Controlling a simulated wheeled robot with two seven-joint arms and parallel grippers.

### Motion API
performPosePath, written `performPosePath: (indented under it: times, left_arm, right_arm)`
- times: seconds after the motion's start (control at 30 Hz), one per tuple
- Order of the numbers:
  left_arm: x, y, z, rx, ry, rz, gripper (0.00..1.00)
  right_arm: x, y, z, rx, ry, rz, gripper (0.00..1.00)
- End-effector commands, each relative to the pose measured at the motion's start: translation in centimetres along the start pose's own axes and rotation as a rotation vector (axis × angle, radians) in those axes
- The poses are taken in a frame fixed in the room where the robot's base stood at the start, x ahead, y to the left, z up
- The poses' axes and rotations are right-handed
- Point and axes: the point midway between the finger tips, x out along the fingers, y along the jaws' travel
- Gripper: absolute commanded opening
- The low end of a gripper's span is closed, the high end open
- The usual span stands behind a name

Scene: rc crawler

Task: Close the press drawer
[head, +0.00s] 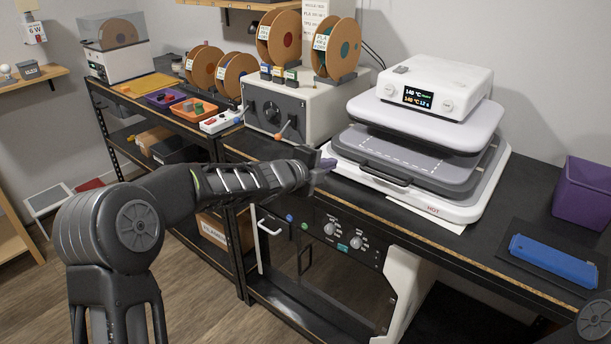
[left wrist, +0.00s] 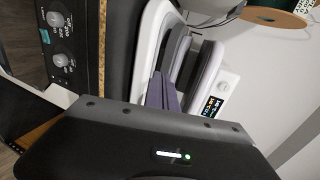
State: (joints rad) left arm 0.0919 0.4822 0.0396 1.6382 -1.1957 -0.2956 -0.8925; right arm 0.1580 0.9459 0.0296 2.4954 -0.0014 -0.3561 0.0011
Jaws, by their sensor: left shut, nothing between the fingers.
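The heat press (head: 434,97) stands on the black bench, with a white top, a lit display and a white base. Its grey drawer (head: 425,172) sticks out at the front under the upper plate, with a dark handle (head: 384,174) on its front edge. My left gripper (head: 326,164) is shut and empty at the press's front left corner, left of the handle. Whether it touches the drawer is unclear. In the left wrist view, the closed purple-grey fingers (left wrist: 163,92) point at the press's layered edge. My right gripper is out of view.
A grey box (head: 290,108) with filament spools on top stands left of the press. A purple bin (head: 583,190) and a blue object (head: 553,262) on a dark mat lie to the right. Below the bench front is a panel with knobs (head: 343,235).

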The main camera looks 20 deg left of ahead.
Motion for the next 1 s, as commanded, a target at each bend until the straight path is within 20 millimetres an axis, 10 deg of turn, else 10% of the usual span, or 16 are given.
performPosePath:
  times: [0.4,1.0]
  left_arm:
    - [-6.7,0.1,0.1,-0.001,-0.001,0.002,0.0]
    - [-7.0,0.2,0.1,-0.158,-0.007,-0.004,0.0]
  right_arm:
    - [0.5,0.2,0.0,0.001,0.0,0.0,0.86]
    - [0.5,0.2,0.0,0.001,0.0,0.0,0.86]
